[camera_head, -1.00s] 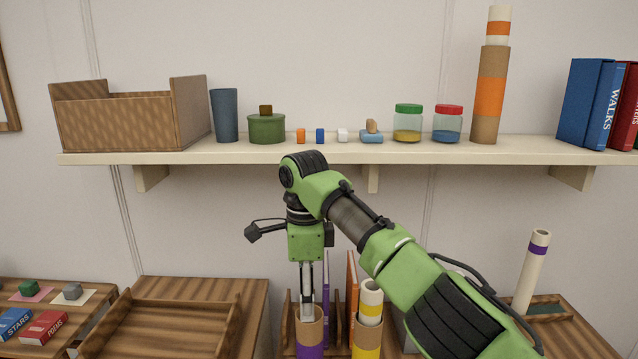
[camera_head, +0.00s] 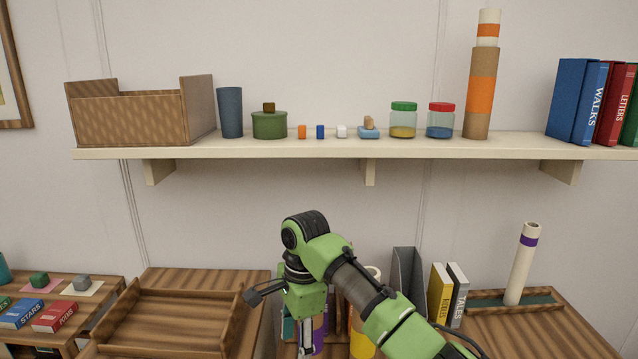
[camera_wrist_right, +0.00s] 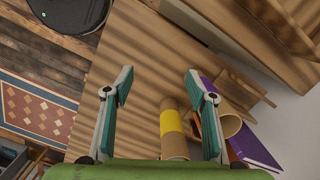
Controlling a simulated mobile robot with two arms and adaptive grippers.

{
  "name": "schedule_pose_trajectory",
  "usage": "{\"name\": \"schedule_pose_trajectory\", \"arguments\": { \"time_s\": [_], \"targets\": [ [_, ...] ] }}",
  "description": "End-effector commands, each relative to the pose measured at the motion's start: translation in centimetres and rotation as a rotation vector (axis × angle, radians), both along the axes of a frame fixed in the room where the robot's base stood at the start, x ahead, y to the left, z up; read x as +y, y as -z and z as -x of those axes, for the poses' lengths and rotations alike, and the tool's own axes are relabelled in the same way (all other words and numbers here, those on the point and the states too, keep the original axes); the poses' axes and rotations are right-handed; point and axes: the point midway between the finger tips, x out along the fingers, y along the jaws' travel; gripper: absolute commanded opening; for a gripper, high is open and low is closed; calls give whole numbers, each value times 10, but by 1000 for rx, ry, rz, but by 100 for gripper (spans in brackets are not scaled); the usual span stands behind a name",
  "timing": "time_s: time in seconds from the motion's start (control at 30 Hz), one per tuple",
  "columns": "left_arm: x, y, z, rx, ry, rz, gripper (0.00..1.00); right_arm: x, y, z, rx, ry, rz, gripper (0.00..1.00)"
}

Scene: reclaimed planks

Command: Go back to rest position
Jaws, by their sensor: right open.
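My right arm, green and black, comes in from the lower right of the head view. In the right wrist view the two fingers of this gripper (camera_wrist_right: 158,76) are spread wide with nothing between the tips. A yellow-banded cardboard tube (camera_wrist_right: 172,122) lies in line with the gap, nearer the right finger. It also shows in the head view (camera_head: 361,346), partly behind my arm. My left gripper is not in view.
A shelf (camera_head: 270,152) crosses above my arm, with a wooden box (camera_head: 130,120), jars and a tall orange-banded tube (camera_head: 480,95). An empty wooden tray (camera_head: 165,325) is at the left. A purple-striped tube (camera_head: 522,265) stands right. Books (camera_head: 440,295) are behind the arm.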

Motion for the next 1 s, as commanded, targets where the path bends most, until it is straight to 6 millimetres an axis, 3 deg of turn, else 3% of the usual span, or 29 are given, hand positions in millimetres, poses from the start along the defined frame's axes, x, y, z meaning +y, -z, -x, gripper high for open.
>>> {"name": "schedule_pose_trajectory", "arguments": {
  "time_s": [0.27, 0.47, 0.7, 1.0],
  "targets": [
    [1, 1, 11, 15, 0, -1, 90, 8, 89, 48, -52, -335, -142, 51],
    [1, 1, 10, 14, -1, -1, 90, -8, 144, 94, -161, -559, -220, 51],
    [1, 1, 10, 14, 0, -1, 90, -59, 191, 154, -305, -760, -203, 51],
    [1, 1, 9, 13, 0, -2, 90, -149, 211, 236, -400, -982, -29, 51]
  ]
}}
